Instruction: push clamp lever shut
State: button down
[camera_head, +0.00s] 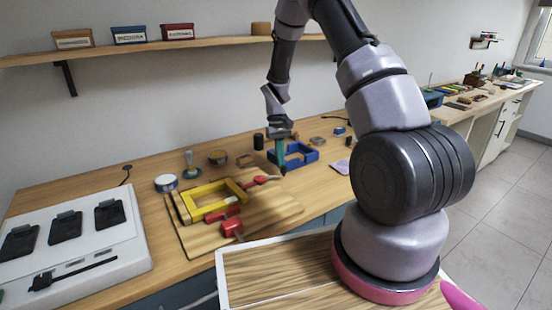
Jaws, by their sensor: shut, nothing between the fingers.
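A yellow clamp frame (213,203) lies on a wooden board (184,241) on the workbench. A red lever (262,180) sticks out from its right end and points to the right. Red blocks (232,228) sit on the board along the front of the frame. My gripper (282,172) points down, shut and empty, just right of the red lever's tip and in front of a blue frame-shaped piece (301,157). Whether it touches the lever I cannot tell.
A white charging station (75,258) stands at the left. A tape roll (166,182), a small upright tool (190,164) and other small items lie behind the board. A shelf (190,48) with boxes runs along the wall. A wood-topped tray (280,265) is in front.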

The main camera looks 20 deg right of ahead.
aim_at(285, 168)
jog(key=s+m, duration=0.2)
jog(key=m, duration=0.1)
jog(key=s+m+y, duration=0.1)
jog(key=shift+s+d+m, duration=0.25)
jog(key=shift+m, duration=0.05)
jog(key=shift+s+a+m+t+y, duration=0.15)
jog(key=shift+s+a+m+y, duration=0.1)
jog(key=shift+s+m, duration=0.6)
jog(key=shift+s+a+m+t+y, duration=0.2)
jog(key=shift+s+m, duration=0.35)
jog(key=shift+m, duration=0.5)
jog(key=w+d, duration=0.1)
jog(key=w, duration=0.1)
jog(key=w+d+r, duration=0.1)
jog(key=w, duration=0.1)
jog(key=shift+d, duration=0.35)
jog(key=v, duration=0.9)
jog(key=shift+s, duration=0.2)
jog(key=shift+a, duration=0.1)
